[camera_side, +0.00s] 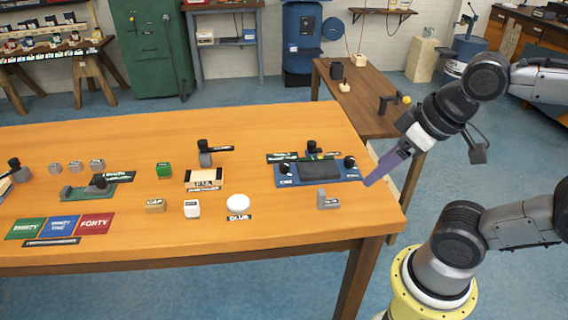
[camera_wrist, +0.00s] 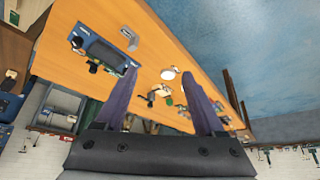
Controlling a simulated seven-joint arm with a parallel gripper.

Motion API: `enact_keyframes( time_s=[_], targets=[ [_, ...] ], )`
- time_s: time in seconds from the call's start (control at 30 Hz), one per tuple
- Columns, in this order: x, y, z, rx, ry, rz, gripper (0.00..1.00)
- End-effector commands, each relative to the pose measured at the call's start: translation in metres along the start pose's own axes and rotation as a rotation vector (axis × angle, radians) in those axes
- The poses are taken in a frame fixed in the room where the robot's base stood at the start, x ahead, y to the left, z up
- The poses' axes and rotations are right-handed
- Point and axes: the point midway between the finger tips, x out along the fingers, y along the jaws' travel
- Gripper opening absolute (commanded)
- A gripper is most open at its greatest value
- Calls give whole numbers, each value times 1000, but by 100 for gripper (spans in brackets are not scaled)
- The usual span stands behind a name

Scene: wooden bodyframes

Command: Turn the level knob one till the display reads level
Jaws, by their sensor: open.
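A blue device (camera_side: 318,182) with a grey middle panel (camera_side: 321,170) lies near the right end of the wooden table. It has black knobs at its left (camera_side: 285,168), right (camera_side: 349,162) and back (camera_side: 311,147). The small labels are too blurred to tell surely which is level knob one, and I cannot read any display. In the wrist view the device (camera_wrist: 102,50) is at the upper left, outside the fingers. My gripper (camera_side: 370,183), with purple fingers, is just right of the device in the side view, apart from the knobs. It is open and empty in the wrist view (camera_wrist: 162,72).
A grey block (camera_side: 328,199) stands in front of the device. A white round piece (camera_side: 238,203), a labelled wooden box (camera_side: 204,179) and a black-topped lever (camera_side: 205,152) are to the left. The table's right edge is close to my gripper. A side table (camera_side: 365,95) stands behind.

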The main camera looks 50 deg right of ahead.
Motion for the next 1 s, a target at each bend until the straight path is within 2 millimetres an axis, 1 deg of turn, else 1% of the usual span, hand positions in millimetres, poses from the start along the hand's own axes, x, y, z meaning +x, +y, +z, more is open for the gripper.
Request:
enact_keyframes(
  time_s=[0.07,0.17,0.27,0.3,0.37,0.47,0.53,0.6,0.67,0.7,0.77,0.8,0.87,0.9,0.97,1.0],
  targets=[
    [-2,0,0,-39,-7,0,71],
    [-17,0,-20,-99,22,1,71],
    [-27,2,-49,-151,14,5,71],
    [-29,4,-63,-170,5,7,71],
    [-30,6,-82,-195,-10,10,71],
    [-26,12,-116,-229,-45,13,71],
    [-18,18,-140,-250,-76,14,71],
    [-7,26,-164,-267,-107,14,71],
    [6,33,-184,-280,-138,12,71],
    [16,38,-196,-287,-159,10,71],
    [32,46,-212,-294,-191,6,71],
    [45,52,-222,-297,-212,3,71],
    [65,62,-235,-298,-244,-2,71],
    [80,68,-242,-298,-268,-7,71],
    [103,79,-250,-292,-301,-14,71],
    [119,86,-254,-287,-324,-19,71]
  ],
)
